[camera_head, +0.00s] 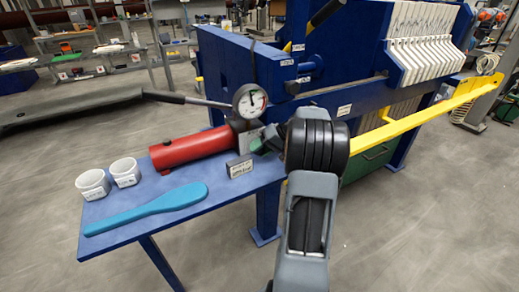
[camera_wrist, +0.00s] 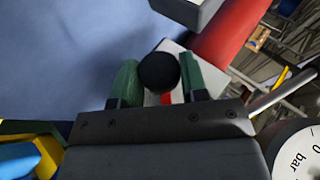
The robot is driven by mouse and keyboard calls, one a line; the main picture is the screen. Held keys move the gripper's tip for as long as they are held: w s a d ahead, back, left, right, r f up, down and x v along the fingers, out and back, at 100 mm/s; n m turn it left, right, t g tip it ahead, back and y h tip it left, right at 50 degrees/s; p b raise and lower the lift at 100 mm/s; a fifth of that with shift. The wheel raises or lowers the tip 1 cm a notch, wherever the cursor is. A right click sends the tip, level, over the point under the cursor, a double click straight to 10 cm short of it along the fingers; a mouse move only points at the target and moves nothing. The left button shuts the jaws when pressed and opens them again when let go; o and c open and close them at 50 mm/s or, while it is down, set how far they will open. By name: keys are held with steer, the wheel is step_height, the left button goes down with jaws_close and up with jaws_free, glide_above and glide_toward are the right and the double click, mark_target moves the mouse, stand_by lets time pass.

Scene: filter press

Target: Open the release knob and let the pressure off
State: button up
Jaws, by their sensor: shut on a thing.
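The black round release knob (camera_wrist: 158,72) sits between the two green finger pads of my gripper (camera_wrist: 159,78) in the wrist view. My gripper is shut on it. A small red mark shows just below the knob on a pale block. In the head view my gripper (camera_head: 262,142) is at the right end of the red pump cylinder (camera_head: 193,148), and the knob is hidden behind it. The pressure gauge (camera_head: 250,101) stands just above; its dial also shows partly in the wrist view (camera_wrist: 300,155). I cannot read its needle clearly.
The blue shelf (camera_head: 150,222) holds two white cups (camera_head: 93,184), a turquoise paddle (camera_head: 147,208) and a small label plate (camera_head: 240,167). The pump lever (camera_head: 185,99) reaches left. A yellow bar (camera_head: 420,122) and the blue press frame (camera_head: 222,62) stand close by.

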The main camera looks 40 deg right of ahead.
steer(key=m+t+y, duration=0.1)
steer(key=y, duration=0.3)
steer(key=shift+d+f, duration=0.1)
steer(key=shift+f, duration=0.1)
steer(key=shift+t+y, duration=0.4)
steer(key=shift+y, duration=0.1)
steer(key=o, duration=0.6)
steer(key=v, duration=1.3)
steer(key=shift+s+d+r, duration=0.1)
steer(key=shift+s+d, duration=0.1)
steer(key=shift+d, duration=0.15)
